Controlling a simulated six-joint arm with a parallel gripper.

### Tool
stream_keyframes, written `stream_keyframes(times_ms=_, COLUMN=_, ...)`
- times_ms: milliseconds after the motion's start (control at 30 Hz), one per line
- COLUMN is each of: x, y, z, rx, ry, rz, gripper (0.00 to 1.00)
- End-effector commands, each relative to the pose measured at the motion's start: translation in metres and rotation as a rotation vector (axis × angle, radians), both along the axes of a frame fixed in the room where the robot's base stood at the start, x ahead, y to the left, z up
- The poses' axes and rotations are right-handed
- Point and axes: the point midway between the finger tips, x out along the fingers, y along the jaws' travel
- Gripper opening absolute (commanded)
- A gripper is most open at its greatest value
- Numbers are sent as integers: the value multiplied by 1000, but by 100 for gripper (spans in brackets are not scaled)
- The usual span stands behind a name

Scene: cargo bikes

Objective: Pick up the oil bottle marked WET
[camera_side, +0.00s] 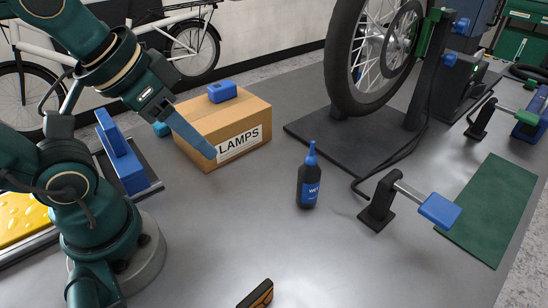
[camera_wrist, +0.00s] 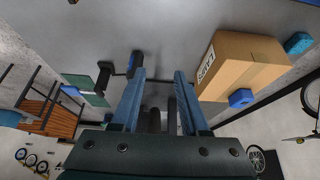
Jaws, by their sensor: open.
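In the wrist view a dark and blue shape beyond the left fingertip looks like the bottle (camera_wrist: 133,63). My gripper (camera_side: 212,153) is left of the bottle and above the bench, its fingers overlapping the front of the LAMPS box in the side view. In the wrist view my gripper (camera_wrist: 160,74) has its two blue fingers apart with nothing between them.
The cardboard LAMPS box (camera_side: 225,125) carries a small blue block (camera_side: 222,91). A wheel on a stand (camera_side: 345,140) is behind the bottle. A crank with a blue pedal (camera_side: 440,210) stands to its right. An orange-black object (camera_side: 257,294) lies near the front. Bench around the bottle's front is clear.

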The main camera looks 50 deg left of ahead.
Motion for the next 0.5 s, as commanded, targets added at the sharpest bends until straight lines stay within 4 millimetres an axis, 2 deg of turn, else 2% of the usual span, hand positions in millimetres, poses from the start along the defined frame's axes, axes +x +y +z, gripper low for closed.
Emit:
stream_keyframes(times_ms=33, x=1, y=0, z=11, rx=0, ry=-7, rz=0, gripper=45)
stream_keyframes(times_ms=167, x=1, y=0, z=35, rx=0, ry=-6, rz=0, gripper=45)
stream_keyframes(times_ms=233, x=3, y=8, z=23, rx=131, ry=39, rz=-124, gripper=45)
stream_keyframes(times_ms=367, x=13, y=24, z=13, rx=378, ry=92, rz=-360, gripper=45)
stream_keyframes(times_ms=500, x=33, y=38, z=7, rx=693, ry=149, rz=-678, gripper=45)
